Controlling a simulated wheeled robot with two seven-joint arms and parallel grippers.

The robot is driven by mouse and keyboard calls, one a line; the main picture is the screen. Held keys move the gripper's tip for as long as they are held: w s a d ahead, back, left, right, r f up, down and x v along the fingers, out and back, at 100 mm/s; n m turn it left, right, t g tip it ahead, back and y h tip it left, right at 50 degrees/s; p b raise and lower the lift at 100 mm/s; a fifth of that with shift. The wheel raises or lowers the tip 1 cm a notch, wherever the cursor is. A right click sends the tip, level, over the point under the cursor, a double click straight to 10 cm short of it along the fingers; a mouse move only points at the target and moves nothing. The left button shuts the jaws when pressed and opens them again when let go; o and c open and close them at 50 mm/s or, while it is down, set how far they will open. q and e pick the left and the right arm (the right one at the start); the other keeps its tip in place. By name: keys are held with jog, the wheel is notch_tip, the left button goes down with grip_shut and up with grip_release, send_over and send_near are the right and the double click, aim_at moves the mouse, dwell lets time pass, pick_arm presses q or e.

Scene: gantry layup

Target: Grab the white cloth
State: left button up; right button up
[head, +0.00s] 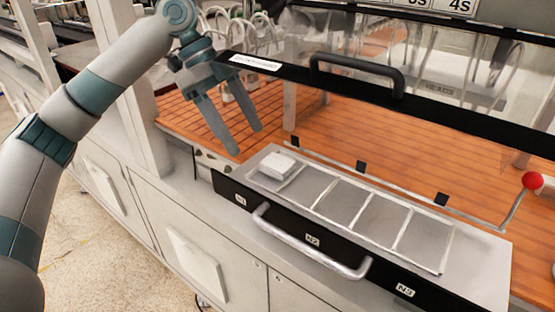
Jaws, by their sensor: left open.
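The white cloth (277,166) looks like a small folded white block. It lies in the leftmost compartment of a metal tray (478,256) with a row of compartments. My left gripper (248,141) is open and empty. It hangs above and to the left of the cloth, apart from it, over the orange slatted surface, with its fingers pointing down. My right gripper is not in the head view.
The tray's black front carries a silver bar handle (312,246). Behind it stretches the orange slatted deck (420,178), under a raised clear cover with a black handle (356,72). A red-knobbed lever (533,181) stands at the right.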

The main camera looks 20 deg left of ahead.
aim_at(275, 161)
pick_arm(q)
jog(key=shift+s+d+p, duration=0.15)
jog(key=shift+d+p, duration=0.05)
jog(key=shift+d, duration=0.65)
jog(key=shift+s+d+p, duration=0.1)
jog(key=shift+d+p, duration=0.05)
jog(key=shift+d, duration=0.7)
jog(key=shift+s+d+p, duration=0.1)
jog(key=shift+d+p, duration=0.2)
jog(key=shift+d, duration=0.2)
jog(key=p+x, duration=0.1)
jog(key=x, duration=0.3)
jog(key=shift+d+f, duration=0.15)
jog(key=shift+f, duration=0.45)
jog(key=c, duration=1.1)
